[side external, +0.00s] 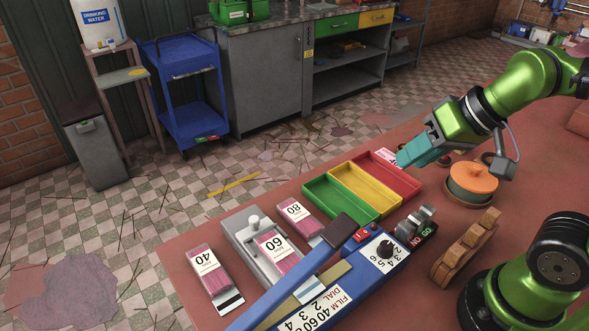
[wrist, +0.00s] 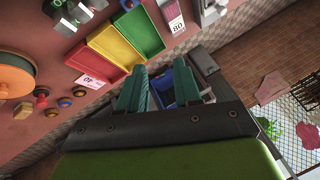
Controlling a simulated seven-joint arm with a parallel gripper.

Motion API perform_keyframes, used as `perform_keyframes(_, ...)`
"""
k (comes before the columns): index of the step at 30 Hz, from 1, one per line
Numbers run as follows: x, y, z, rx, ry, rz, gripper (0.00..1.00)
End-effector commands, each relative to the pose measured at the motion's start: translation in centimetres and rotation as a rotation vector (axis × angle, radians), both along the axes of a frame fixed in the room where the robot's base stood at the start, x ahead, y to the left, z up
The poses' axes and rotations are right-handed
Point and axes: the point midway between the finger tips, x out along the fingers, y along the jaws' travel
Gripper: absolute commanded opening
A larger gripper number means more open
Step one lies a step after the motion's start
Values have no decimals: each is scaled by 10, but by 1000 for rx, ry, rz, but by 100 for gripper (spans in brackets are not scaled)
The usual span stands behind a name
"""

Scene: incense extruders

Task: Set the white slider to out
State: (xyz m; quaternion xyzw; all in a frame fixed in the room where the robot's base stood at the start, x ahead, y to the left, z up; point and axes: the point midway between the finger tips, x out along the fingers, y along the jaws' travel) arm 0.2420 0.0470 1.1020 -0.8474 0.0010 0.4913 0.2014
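A white knob (side external: 254,221), which looks like the white slider, stands upright on a grey metal block (side external: 240,236) at the left middle of the bench in the side view. A pink pack marked 60 (side external: 276,254) lies against that block. The grey block shows partly at the top edge of the wrist view (wrist: 207,12). My gripper (side external: 402,158) is in the air over the far right of the bench, well away from the knob. In the wrist view its two teal fingers (wrist: 160,72) are apart with nothing held between them. Any marking for the slider's positions is unreadable.
Green (side external: 337,194), yellow (side external: 364,188) and red (side external: 390,173) trays lie between my gripper and the grey block. Packs marked 40 (side external: 209,271) and 80 (side external: 299,217) flank it. A blue dial machine (side external: 375,262) and an orange-lidded pot (side external: 473,177) stand nearby.

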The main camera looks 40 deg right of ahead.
Motion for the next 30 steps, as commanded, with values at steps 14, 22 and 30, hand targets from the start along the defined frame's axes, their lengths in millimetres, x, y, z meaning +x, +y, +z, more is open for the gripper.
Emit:
perform_keyframes(14,129,117,4,-59,369,70,33)
perform_keyframes(22,180,199,-16,-125,527,-157,33)
perform_keyframes(30,190,214,10,-76,571,-442,33)
